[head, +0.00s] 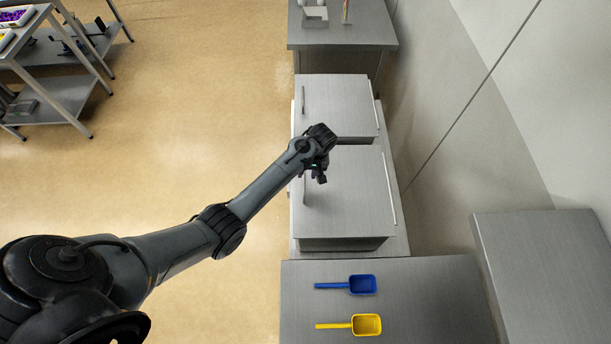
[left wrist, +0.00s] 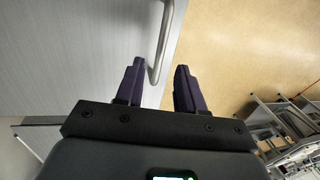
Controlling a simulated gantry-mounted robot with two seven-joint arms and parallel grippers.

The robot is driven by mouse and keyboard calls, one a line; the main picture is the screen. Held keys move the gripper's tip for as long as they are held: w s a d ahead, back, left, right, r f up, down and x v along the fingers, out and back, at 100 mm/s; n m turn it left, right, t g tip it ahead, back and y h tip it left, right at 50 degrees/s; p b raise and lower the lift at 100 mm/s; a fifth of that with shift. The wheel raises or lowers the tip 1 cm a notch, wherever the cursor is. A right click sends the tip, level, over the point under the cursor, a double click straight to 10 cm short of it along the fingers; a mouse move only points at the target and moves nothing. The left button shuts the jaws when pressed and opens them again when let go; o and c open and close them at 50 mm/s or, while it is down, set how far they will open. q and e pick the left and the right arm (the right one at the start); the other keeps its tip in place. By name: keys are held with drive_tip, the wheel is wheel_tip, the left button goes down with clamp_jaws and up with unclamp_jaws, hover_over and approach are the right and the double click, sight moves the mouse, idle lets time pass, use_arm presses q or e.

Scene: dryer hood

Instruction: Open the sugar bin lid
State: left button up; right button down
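Two grey metal bins stand in a row along the right in the head view, a far bin lid (head: 338,100) and a near bin lid (head: 348,200). Both lids look shut. No label shows which one is the sugar bin. My left gripper (head: 320,178) is over the left part of the near lid, close to its bar handle (head: 304,192). In the left wrist view my left gripper (left wrist: 160,70) is open, and the bent end of the handle (left wrist: 164,40) shows between its fingers, nearer the left finger. I cannot tell whether they touch. My right gripper is not in view.
A counter with a blue scoop (head: 362,285) and a yellow scoop (head: 366,324) is at the bottom. A metal cabinet (head: 340,35) stands beyond the bins. A wall is on the right. Shelving (head: 60,95) stands far left; the tan floor (head: 200,100) between is clear.

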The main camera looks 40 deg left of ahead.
sight(304, 179)
use_arm(q)
drive_tip(key=shift+s+a+f, duration=0.15)
drive_tip(key=shift+f, duration=0.75)
drive_tip(key=shift+s+a+f, duration=0.1)
drive_tip(key=shift+a+f, duration=0.05)
drive_tip(key=shift+f, duration=0.75)
clamp_jaws()
